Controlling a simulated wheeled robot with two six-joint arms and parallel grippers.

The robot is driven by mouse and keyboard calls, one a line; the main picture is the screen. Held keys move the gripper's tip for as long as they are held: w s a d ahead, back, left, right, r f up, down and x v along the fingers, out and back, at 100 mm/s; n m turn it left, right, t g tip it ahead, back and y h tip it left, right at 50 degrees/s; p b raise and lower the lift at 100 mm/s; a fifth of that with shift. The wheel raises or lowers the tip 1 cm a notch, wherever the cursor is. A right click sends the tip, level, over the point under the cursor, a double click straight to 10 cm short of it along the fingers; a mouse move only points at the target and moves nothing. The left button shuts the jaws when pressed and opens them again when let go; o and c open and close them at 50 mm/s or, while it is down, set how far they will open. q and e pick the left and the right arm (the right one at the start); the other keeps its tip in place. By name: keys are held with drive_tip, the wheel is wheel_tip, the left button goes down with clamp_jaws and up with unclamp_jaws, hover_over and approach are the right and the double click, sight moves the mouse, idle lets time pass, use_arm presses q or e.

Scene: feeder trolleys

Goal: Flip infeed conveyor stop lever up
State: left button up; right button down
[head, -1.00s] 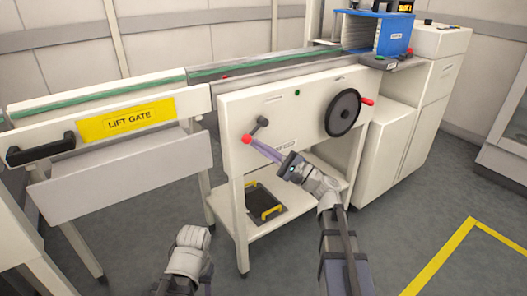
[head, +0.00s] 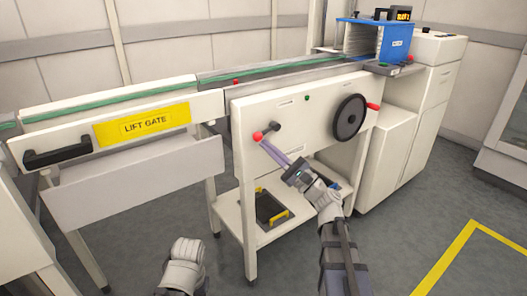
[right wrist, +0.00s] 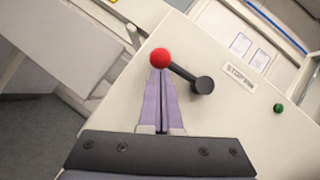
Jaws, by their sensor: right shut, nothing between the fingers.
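The stop lever is a dark arm with a red ball knob (head: 257,136) on the white front panel; it also shows in the right wrist view (right wrist: 160,57). Its dark pivot (head: 276,126) is right of the knob. In the head view the lever points left and slightly down. My right gripper (head: 264,142) is shut and empty, with its purple fingertips just below the knob, touching or almost touching it. In the right wrist view the tips (right wrist: 161,72) meet the knob's lower edge. My left gripper does not show.
A black handwheel (head: 349,117) with a red handle is right of the lever. The lift gate (head: 110,128) is at the left. A blue magazine (head: 362,40) stands on the conveyor end. A black tray (head: 268,210) lies on the lower shelf. Floor at the right is clear.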

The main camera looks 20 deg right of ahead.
use_arm(q)
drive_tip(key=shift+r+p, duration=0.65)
drive_tip(key=shift+p, duration=0.05)
use_arm(e)
drive_tip(key=shift+s+a+r+m+t+h, duration=0.15)
drive_tip(key=shift+r+m+t+h, duration=0.2)
drive_tip(key=shift+m, duration=0.3)
drive_tip(key=shift+a+r+m+t+h, duration=0.2)
drive_tip(key=shift+r+m+t, duration=0.1)
drive_tip(key=shift+r+m, duration=0.25)
drive_tip(key=shift+s+a+r+m+t+h, duration=0.15)
drive_tip(key=shift+r+m+t+h, duration=0.15)
drive_tip(key=shift+m, duration=0.4)
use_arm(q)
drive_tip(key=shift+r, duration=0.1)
use_arm(e)
drive_tip(key=shift+r, duration=0.1)
